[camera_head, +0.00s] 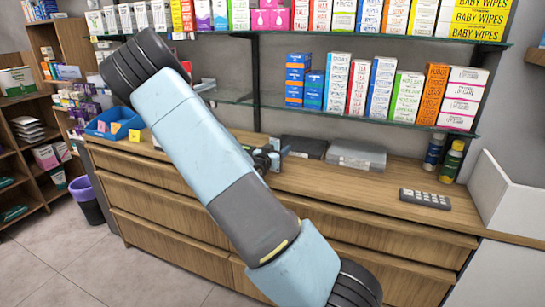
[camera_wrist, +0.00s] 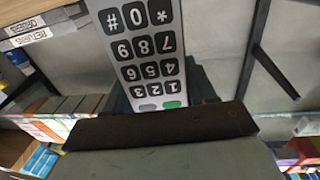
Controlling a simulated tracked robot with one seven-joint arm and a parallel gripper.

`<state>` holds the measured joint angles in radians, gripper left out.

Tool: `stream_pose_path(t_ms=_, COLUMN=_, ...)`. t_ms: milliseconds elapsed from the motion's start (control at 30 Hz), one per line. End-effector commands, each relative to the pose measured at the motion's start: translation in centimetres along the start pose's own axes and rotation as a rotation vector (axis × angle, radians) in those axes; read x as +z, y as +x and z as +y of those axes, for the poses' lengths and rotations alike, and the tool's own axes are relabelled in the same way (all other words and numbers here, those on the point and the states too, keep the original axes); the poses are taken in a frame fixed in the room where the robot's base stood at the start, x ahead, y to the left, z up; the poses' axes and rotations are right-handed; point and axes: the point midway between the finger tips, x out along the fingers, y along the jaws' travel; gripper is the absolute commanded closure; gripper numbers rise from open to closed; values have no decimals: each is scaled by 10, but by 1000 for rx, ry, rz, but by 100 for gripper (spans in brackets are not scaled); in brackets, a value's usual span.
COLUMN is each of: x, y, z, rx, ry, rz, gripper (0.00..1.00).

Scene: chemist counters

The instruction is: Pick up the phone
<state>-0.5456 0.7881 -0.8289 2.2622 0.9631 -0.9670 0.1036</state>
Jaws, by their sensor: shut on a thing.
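The phone (camera_wrist: 148,88), light grey with dark number keys and a green button, fills the upper middle of the wrist view, close to the camera. My gripper (camera_head: 272,156) is shut on the phone. In the head view my gripper is partly hidden behind my arm, above the wooden counter (camera_head: 325,180). The phone cannot be made out clearly in the head view.
A grey keypad device (camera_head: 425,198) lies on the counter at the right. Two dark bottles (camera_head: 452,162), a grey flat box (camera_head: 356,155) and a blue tray (camera_head: 115,122) stand on the counter. Shelves of boxes (camera_head: 358,85) hang above. Bare counter lies right of my arm.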

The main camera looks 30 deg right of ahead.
Motion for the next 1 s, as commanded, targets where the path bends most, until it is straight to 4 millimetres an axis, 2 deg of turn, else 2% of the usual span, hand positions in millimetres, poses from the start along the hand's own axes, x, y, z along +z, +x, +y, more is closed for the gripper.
stream_pose_path(t_ms=33, x=0, y=0, z=0, rx=0, ry=0, rz=0, gripper=62)
stream_pose_path(t_ms=200, x=0, y=0, z=0, rx=0, ry=0, rz=0, gripper=78)
stream_pose_path(t_ms=567, x=-6, y=0, z=0, rx=0, ry=2, rz=1, gripper=78)
stream_pose_path(t_ms=767, x=-31, y=0, z=0, rx=0, ry=5, rz=1, gripper=78)
stream_pose_path(t_ms=1000, x=-65, y=-12, z=26, rx=1, ry=5, rz=-1, gripper=78)
